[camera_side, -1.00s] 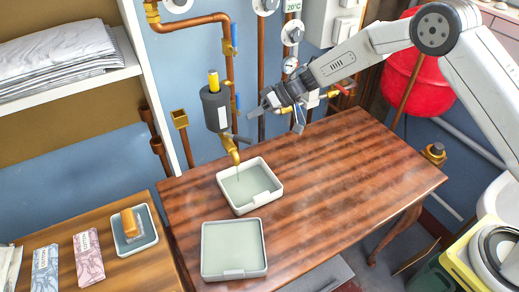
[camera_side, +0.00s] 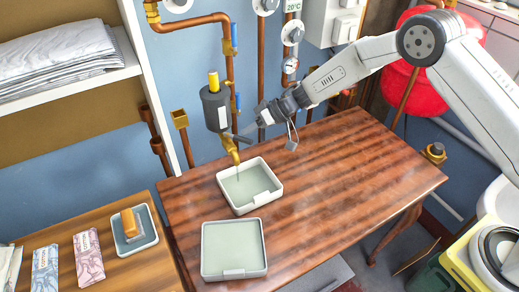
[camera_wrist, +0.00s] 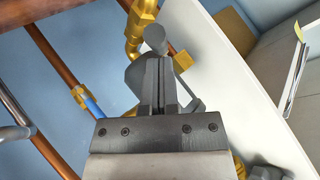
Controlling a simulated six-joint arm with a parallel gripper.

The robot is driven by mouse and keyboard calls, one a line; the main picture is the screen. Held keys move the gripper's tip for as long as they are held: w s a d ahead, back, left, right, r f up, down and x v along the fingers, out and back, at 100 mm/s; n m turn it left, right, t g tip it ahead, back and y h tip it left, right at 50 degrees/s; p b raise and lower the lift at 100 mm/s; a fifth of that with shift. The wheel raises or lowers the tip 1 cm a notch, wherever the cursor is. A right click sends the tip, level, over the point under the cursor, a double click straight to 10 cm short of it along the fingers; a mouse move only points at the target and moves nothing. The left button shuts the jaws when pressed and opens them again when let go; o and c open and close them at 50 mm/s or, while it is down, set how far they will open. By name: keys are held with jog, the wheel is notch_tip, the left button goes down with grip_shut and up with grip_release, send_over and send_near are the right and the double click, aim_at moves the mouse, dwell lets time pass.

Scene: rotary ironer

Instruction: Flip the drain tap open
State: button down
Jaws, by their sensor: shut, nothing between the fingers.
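The drain tap is a brass spout (camera_side: 231,150) below a grey cylinder (camera_side: 216,108) on the wall piping, pointing down at a tray. Its grey lever (camera_side: 239,138) sticks out to the right in the side view. My gripper (camera_side: 249,126) is shut and empty, close to the lever's right end; I cannot tell whether they touch. In the wrist view my shut fingers (camera_wrist: 160,85) point at a grey round-ended piece (camera_wrist: 155,38), apparently the lever end. The fingers hide part of what lies behind them.
A pale tray (camera_side: 250,202) stands under the spout, and a second tray (camera_side: 234,272) stands in front of it on the wooden table (camera_side: 340,180). Copper pipes (camera_side: 262,70) and gauges are on the wall behind my gripper. The table's right half is clear.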

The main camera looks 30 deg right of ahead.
jog(key=shift+s+a+m+t+h, duration=0.3)
jog(key=shift+m+t, duration=0.15)
jog(key=shift+m, duration=0.1)
jog(key=shift+s+a+m+t+h, duration=0.15)
jog(key=shift+s+m+t+h, duration=0.1)
jog(key=shift+m+t, duration=0.25)
dwell(0.6)
jog(key=shift+s+a+m+t+h, duration=0.2)
jog(key=shift+a+m+t+h, duration=0.15)
jog(key=shift+m, duration=0.25)
jog(key=shift+s+a+m+t+h, duration=0.1)
jog(key=shift+s+m+t+h, duration=0.1)
jog(key=shift+m+t, duration=0.3)
jog(key=shift+a, duration=0.15)
jog(key=shift+s+a, duration=0.3)
jog(key=shift+a, duration=0.35)
jog(key=shift+w, duration=0.2)
jog(key=shift+w+d, duration=0.45)
jog(key=shift+d, duration=0.05)
